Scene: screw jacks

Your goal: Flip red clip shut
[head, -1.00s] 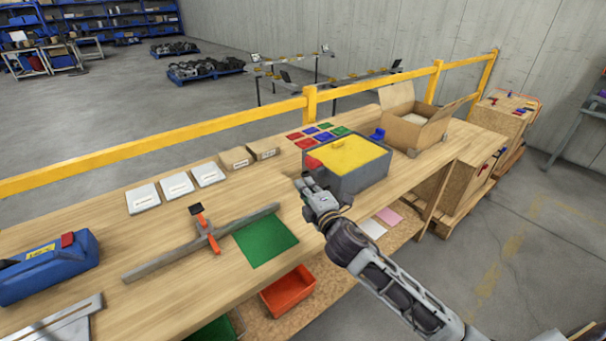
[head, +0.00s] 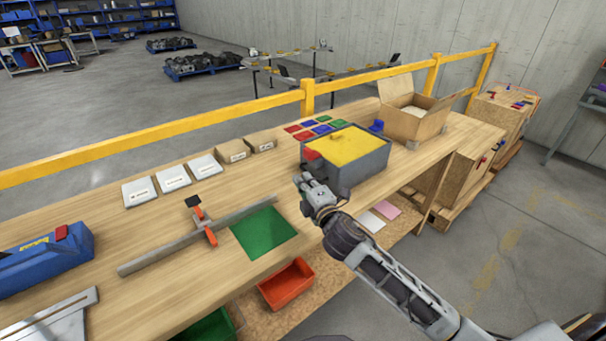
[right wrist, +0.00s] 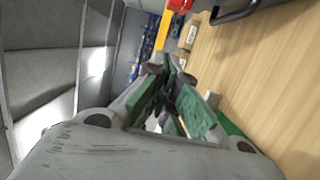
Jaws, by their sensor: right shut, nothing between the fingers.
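A grey box (head: 358,177) with a yellow top (head: 345,146) stands on the wooden workbench (head: 150,235). A small red clip (head: 311,154) sits at its left end and a blue clip (head: 377,126) at its right end. Whether the red clip is open or shut is too small to tell. My right gripper (head: 303,181) is just left of the box's near corner, below the red clip and apart from it. It is shut and empty. In the right wrist view its green-padded fingers (right wrist: 172,103) show, with a red part (right wrist: 178,5) at the top edge. My left gripper is out of view.
A grey bar with an orange clamp (head: 209,236) and a green mat (head: 264,233) lie left of my right arm. Cards and small boxes line the back, by a yellow rail (head: 200,123). An open cardboard box (head: 415,125) stands right of the grey box.

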